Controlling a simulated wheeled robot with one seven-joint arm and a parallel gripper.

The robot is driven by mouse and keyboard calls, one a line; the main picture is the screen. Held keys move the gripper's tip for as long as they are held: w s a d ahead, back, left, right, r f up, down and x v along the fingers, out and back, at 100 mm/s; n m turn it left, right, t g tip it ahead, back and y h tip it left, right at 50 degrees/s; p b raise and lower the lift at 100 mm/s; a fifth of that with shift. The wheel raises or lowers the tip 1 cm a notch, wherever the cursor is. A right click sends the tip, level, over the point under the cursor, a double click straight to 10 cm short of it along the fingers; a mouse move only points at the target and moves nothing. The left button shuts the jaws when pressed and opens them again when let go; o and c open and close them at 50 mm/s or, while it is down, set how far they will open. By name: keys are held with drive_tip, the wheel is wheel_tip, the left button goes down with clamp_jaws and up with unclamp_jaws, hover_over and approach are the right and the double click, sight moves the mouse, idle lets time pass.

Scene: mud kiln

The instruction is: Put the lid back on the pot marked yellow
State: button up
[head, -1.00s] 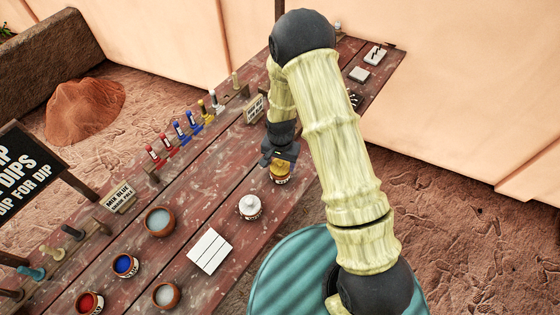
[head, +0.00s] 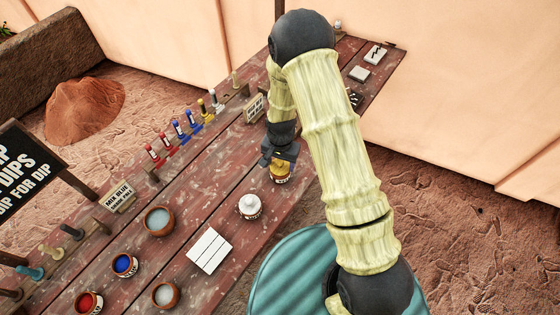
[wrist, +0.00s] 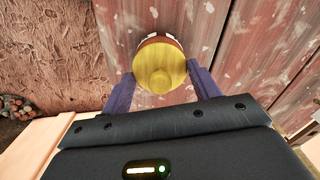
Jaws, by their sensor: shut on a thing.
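The yellow lid (wrist: 160,66) is round with a knob in the middle. It sits over the terracotta pot marked yellow, whose rim and label (wrist: 160,37) show just past it in the wrist view. In the head view the pot (head: 281,178) stands on the table near its right edge, with the lid (head: 279,168) on top. My gripper (wrist: 160,88) is shut on the lid, one finger at each side. In the head view my gripper (head: 277,160) hides part of the lid. I cannot tell whether the lid is fully seated.
A white-lidded pot (head: 249,206) stands nearby on the plank table (head: 205,215). A white tile sheet (head: 209,250) lies in front of it.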

drive_tip(key=shift+f+b, duration=0.35)
drive_tip(key=shift+f, duration=0.1)
idle(0.6)
drive_tip(key=o, duration=1.3)
drive_tip(key=shift+r+p, duration=2.65)
drive_tip(key=shift+r, duration=1.1)
